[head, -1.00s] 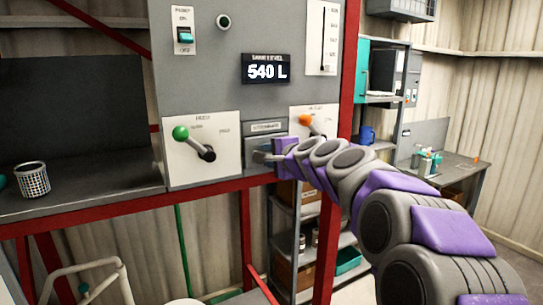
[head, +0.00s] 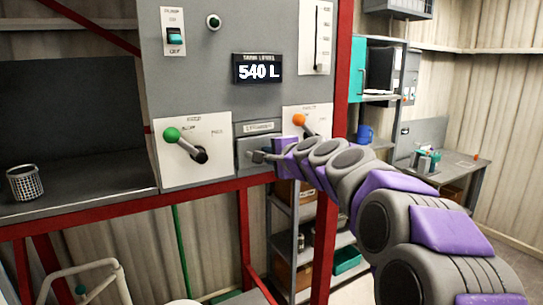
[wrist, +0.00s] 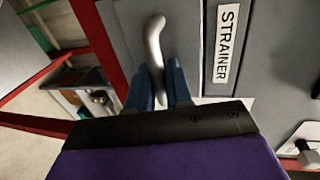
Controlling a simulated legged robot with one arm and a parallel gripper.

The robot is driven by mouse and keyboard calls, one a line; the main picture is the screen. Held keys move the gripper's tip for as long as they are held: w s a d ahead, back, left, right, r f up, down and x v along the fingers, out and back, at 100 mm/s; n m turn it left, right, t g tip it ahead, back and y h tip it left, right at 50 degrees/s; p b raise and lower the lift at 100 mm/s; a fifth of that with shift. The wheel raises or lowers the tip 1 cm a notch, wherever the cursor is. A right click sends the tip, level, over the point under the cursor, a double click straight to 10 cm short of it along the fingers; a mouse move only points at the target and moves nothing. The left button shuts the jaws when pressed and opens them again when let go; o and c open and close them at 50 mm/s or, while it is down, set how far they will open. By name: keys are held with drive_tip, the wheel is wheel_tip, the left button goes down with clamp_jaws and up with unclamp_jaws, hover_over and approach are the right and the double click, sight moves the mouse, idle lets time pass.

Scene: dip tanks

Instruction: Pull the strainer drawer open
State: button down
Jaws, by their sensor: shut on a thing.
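The strainer drawer (head: 245,148) is a small grey front low in the panel, between the green-knobbed and orange-knobbed levers. Its label reads STRAINER in the wrist view (wrist: 226,43). Its handle (wrist: 154,38) is a pale curved bar, seen against the grey drawer front. My gripper (head: 268,156) reaches in from the right at the handle. In the wrist view its two blue fingers (wrist: 162,84) are shut on the handle, one on each side. I cannot tell for certain whether the drawer front stands out from the panel.
A green-knobbed lever (head: 172,135) is left of the drawer. An orange-knobbed lever (head: 299,119) is close above my gripper on the right. A display (head: 258,68) reads 540 L. A mesh basket (head: 25,183) stands on the left shelf. A red frame (head: 338,90) borders the panel.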

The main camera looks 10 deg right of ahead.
drive_tip(key=shift+s+a+f, duration=0.1)
drive_tip(key=shift+a+f, duration=0.15)
drive_tip(key=shift+a, duration=0.05)
